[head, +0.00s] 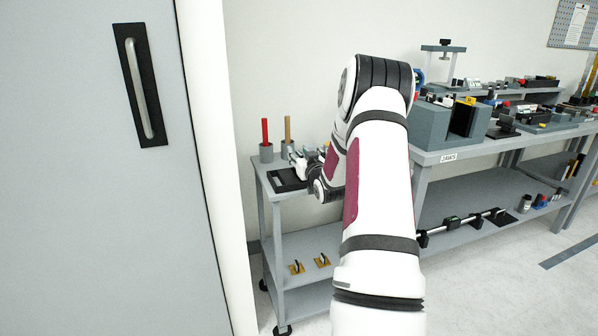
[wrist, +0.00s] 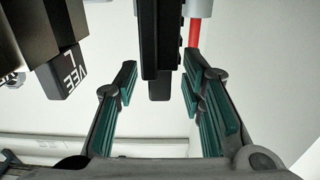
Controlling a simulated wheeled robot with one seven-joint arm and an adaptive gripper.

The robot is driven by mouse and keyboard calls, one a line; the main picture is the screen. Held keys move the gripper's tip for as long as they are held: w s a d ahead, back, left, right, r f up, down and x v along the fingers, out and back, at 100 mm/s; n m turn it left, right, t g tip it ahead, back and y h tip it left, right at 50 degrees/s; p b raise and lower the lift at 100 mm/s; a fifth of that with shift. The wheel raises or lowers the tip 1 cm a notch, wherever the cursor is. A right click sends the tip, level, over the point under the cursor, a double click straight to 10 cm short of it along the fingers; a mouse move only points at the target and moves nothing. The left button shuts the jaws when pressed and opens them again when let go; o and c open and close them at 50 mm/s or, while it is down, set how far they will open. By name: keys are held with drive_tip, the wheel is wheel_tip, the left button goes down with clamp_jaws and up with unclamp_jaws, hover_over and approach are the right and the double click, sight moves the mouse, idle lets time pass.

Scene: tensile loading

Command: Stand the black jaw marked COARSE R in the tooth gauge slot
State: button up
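In the wrist view a tall black block (wrist: 160,45) reaches down from the top edge between my two green-padded fingers. Its marking does not show, so I cannot tell whether it is the jaw marked COARSE R. My gripper (wrist: 160,80) is open, with a gap visible on both sides of the block. A dark jaw marked VEE L (wrist: 68,75) is to the left, outside the fingers. In the head view my arm reaches over the small cart (head: 262,165) and hides much of its top. I cannot make out the tooth gauge slot.
A red rod (head: 265,132) and a tan rod (head: 287,130) stand in cups on the cart, by a black tray (head: 285,182). A crowded workbench (head: 440,150) stands right; a grey door (head: 90,220) is left.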

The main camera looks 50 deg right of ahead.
clamp_jaws()
drive_tip(key=shift+r, duration=0.15)
drive_tip(key=shift+r+p, duration=0.3)
drive_tip(key=shift+r, duration=1.6)
drive_tip(key=r+p+v, duration=0.1)
drive_tip(key=v, duration=1.5)
